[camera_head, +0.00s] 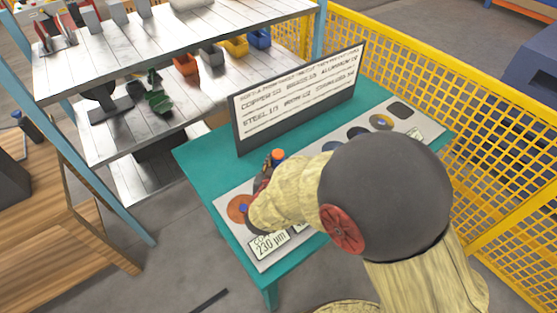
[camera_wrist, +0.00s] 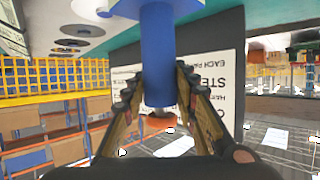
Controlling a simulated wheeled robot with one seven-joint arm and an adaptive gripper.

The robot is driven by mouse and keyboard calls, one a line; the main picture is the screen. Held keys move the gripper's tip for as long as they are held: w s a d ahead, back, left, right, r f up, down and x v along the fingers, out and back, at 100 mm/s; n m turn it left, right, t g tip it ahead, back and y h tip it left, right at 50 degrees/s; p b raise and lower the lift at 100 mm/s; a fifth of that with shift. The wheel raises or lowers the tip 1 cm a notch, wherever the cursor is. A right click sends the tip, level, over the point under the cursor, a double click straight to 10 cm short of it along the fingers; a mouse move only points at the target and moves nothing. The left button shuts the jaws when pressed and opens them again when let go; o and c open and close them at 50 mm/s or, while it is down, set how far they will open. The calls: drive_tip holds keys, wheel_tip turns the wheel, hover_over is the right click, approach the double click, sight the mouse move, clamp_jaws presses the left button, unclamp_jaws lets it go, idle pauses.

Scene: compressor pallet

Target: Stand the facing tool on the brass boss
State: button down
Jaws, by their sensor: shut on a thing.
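My gripper (camera_wrist: 158,88) is shut on the blue handle (camera_wrist: 158,60) of the facing tool, one finger on each side. An orange part (camera_wrist: 158,122) shows just past the handle's end. In the head view the tool's orange top (camera_head: 278,154) stands up beside my gripper (camera_head: 265,176), over the left part of the grey board. The tool's foot is hidden there by my arm; a pale round part (camera_wrist: 125,8) shows near the handle in the wrist view.
The grey board (camera_head: 428,127) lies on a teal table (camera_head: 195,160). A copper disc (camera_head: 238,208) is at its left end, beside a label reading 230 µm (camera_head: 268,246). My arm covers the middle. A lettered sign (camera_head: 300,98) stands behind. Yellow mesh fencing (camera_head: 480,140) is right.

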drive_tip(key=shift+w+a, duration=0.1)
idle(0.3)
drive_tip(key=c, duration=1.4)
unclamp_jaws()
drive_tip(key=shift+f, duration=0.2)
drive_tip(key=shift+r, duration=0.1)
drive_tip(key=shift+s+r, duration=0.15)
drive_tip(key=shift+s, duration=0.1)
drive_tip(key=p+v, duration=0.3)
drive_tip(key=v, duration=0.8)
drive_tip(key=shift+s+p, duration=0.3)
drive_tip(key=shift+p, duration=0.05)
